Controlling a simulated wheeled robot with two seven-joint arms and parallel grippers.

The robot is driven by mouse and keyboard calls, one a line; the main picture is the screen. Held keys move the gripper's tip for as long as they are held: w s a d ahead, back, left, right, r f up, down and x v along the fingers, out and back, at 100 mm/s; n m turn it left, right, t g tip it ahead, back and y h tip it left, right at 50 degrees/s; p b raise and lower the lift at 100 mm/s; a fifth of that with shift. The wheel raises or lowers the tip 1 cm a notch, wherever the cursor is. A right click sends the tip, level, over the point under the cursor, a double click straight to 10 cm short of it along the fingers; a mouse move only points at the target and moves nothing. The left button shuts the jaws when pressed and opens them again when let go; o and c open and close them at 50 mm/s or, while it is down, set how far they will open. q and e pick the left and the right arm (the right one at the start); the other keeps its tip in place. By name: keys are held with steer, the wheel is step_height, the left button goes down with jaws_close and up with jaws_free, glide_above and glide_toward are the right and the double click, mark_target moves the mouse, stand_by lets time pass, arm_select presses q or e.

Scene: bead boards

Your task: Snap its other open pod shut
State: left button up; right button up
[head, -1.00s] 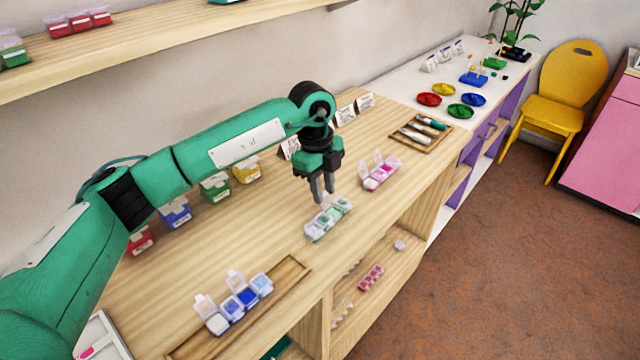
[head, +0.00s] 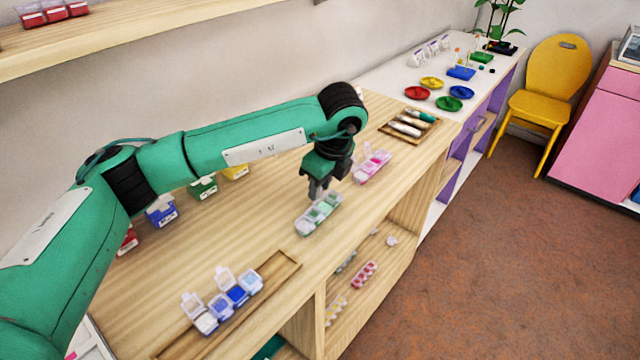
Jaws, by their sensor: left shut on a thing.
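The green bead box (head: 305,228), a short row of small clear-lidded pods, lies on the wooden top near its front edge. My left gripper (head: 317,194) points down at the back side of this box, its fingers close together and shut on it. The fingers hide part of its back edge; which lid or wall they touch is too small to tell. No lid on the green box clearly stands up in view. My right gripper is out of view.
A blue bead box (head: 236,295) with raised lids sits on a wooden tray (head: 283,268) at front left. A pink bead box (head: 372,168) with a raised lid stands just right of my gripper. A tool tray (head: 408,128) lies farther right.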

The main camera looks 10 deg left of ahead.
arm_select(q)
steer(key=o, duration=1)
steer(key=v, duration=1.4)
steer(key=shift+b, duration=0.45)
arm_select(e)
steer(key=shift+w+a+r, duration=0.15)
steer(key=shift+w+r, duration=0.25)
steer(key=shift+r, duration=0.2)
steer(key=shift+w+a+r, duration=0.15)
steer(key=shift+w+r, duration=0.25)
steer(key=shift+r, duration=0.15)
arm_select(q)
steer(key=shift+c, duration=0.3)
